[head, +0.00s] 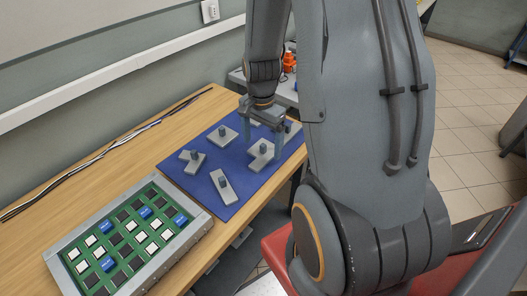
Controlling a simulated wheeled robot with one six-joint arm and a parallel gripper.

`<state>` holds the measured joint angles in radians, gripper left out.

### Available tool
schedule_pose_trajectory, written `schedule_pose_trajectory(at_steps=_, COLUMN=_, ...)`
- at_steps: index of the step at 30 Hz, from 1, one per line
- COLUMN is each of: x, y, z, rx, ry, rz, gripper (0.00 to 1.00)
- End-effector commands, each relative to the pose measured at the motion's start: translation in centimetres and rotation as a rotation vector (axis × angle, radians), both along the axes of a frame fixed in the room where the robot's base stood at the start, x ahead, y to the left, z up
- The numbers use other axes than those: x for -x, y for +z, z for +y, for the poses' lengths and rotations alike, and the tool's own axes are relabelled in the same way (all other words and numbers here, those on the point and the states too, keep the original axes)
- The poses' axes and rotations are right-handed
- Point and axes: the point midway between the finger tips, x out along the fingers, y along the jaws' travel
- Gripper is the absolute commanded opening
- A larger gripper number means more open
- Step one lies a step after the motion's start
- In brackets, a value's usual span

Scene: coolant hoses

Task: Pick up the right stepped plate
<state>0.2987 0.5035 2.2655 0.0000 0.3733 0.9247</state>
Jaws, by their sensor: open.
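The right stepped plate (258,161) is a flat grey piece with a dark upright knob. It lies on the blue mat (243,199), towards its right side. My gripper (264,138) hangs over the mat just above and behind this plate, pointing down with its fingers apart. I cannot tell whether a finger touches the plate or its knob. My gripper covers part of the plate's far side. Another stepped-looking grey plate (191,165) with a knob lies at the mat's left.
A square plate (226,139) and a bar-shaped plate (224,194) lie on the mat nearby; another plate is partly hidden behind my gripper. A framed green board (128,238) with white, black and blue blocks stands front left. Cables (110,150) run along the wall.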

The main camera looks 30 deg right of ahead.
Motion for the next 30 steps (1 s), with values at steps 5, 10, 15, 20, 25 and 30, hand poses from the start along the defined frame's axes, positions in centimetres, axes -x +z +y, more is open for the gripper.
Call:
schedule_pose_trajectory(at_steps=5, x=0.0, y=-1.5, z=0.0, rx=0.0, ry=0.001, rz=0.0, gripper=0.85)
schedule_pose_trajectory(at_steps=10, x=0.0, y=-1.9, z=0.0, rx=0.0, ry=0.001, rz=0.0, gripper=0.85)
schedule_pose_trajectory(at_steps=15, x=0.0, y=-1.8, z=0.0, rx=0.0, ry=0.001, rz=-0.001, gripper=0.78)
schedule_pose_trajectory(at_steps=20, x=0.0, y=-1.8, z=0.0, rx=0.0, ry=0.001, rz=-0.001, gripper=0.51)
schedule_pose_trajectory(at_steps=25, x=0.0, y=-1.8, z=0.0, rx=0.001, ry=0.001, rz=-0.001, gripper=0.3)
schedule_pose_trajectory(at_steps=30, x=-0.1, y=-1.8, z=0.0, rx=0.001, ry=0.001, rz=-0.001, gripper=0.3)
